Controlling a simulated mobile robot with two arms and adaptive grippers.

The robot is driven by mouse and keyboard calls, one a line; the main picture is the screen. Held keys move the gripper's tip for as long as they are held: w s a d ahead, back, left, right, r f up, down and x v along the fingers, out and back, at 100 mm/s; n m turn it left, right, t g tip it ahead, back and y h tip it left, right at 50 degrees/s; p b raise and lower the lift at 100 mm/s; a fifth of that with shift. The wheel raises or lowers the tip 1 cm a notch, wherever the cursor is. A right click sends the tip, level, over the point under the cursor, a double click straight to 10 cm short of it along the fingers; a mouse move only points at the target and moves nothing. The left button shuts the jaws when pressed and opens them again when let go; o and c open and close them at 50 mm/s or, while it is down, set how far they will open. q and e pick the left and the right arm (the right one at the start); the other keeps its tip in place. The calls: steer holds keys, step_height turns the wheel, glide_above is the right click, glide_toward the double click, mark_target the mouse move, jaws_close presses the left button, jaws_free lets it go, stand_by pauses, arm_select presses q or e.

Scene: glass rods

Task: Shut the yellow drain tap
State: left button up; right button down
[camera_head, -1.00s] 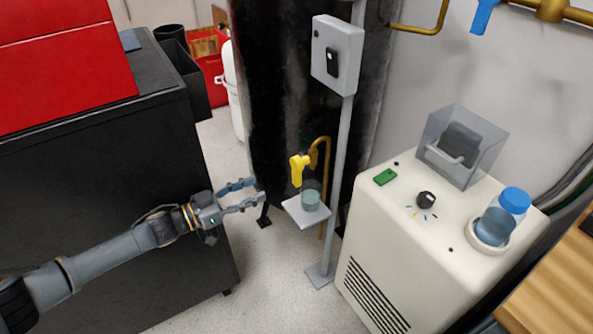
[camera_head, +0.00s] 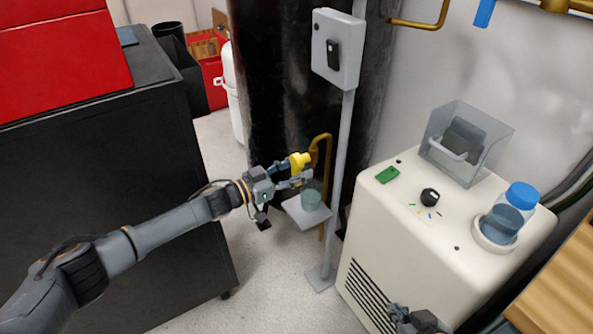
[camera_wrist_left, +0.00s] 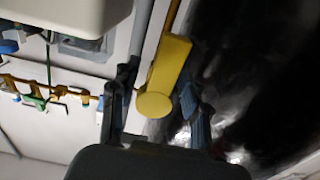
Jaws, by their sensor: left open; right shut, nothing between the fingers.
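The yellow drain tap (camera_head: 300,159) sits on a bent brass pipe (camera_head: 327,150) beside the grey post. Its handle is partly hidden by my left gripper (camera_head: 296,173) in the head view. In the left wrist view the yellow tap (camera_wrist_left: 167,72) lies between the two fingers of my left gripper (camera_wrist_left: 155,108). Those fingers are open, with a gap visible at least on the right side; contact is unclear. My right gripper (camera_head: 400,311) is shut and empty at the bottom edge of the head view, in front of the cream machine.
A glass beaker (camera_head: 311,199) stands on a small shelf (camera_head: 306,217) just below the tap. The grey post (camera_head: 339,190) with a switch box (camera_head: 338,48) is close by. The cream machine (camera_head: 385,235) stands right, a black cabinet (camera_head: 100,220) left.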

arm_select(q)
jaws_close()
stand_by(0.3)
steer(key=m, duration=0.4)
steer(key=shift+w+a+r, duration=0.1)
steer(key=shift+w+a, duration=0.15)
steer(key=shift+w, duration=0.15)
